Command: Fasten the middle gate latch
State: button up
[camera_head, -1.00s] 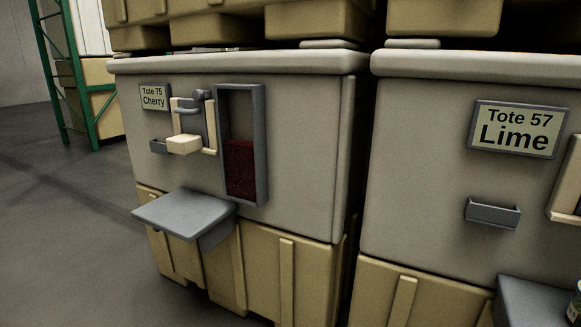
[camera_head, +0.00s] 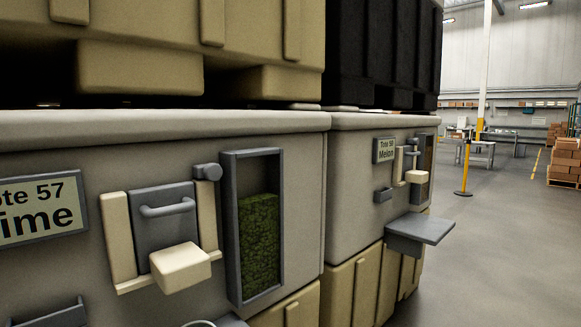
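The Lime tote (camera_head: 150,130), Tote 57, fills the left of the head view, between the Melon tote and the Cherry tote seen earlier. Its gate is a grey plate (camera_head: 165,230) with a bar handle (camera_head: 167,208), set between two cream rails (camera_head: 120,240). A cream block (camera_head: 180,267) juts out at the gate's foot. A grey round-ended latch piece (camera_head: 207,172) sits at the top of the right rail, beside the plate. Whether it is fastened I cannot tell. My gripper is not in view.
A window (camera_head: 260,225) right of the gate shows green candy. The Melon tote (camera_head: 350,180) stands to the right, with a grey shelf (camera_head: 420,229) sticking out. A yellow post (camera_head: 464,168) stands beyond. Open floor (camera_head: 480,270) lies at the right.

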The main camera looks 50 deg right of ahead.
aim_at(209, 172)
jog(key=z, duration=0.3)
jog(key=i+l, duration=0.1)
jog(key=l, duration=0.25)
jog(key=i+l+u, duration=0.1)
jog(key=l, duration=0.2)
jog(key=i+l, duration=0.15)
jog(key=l, duration=0.2)
jog(key=i+l+u, duration=0.1)
jog(key=l, duration=0.2)
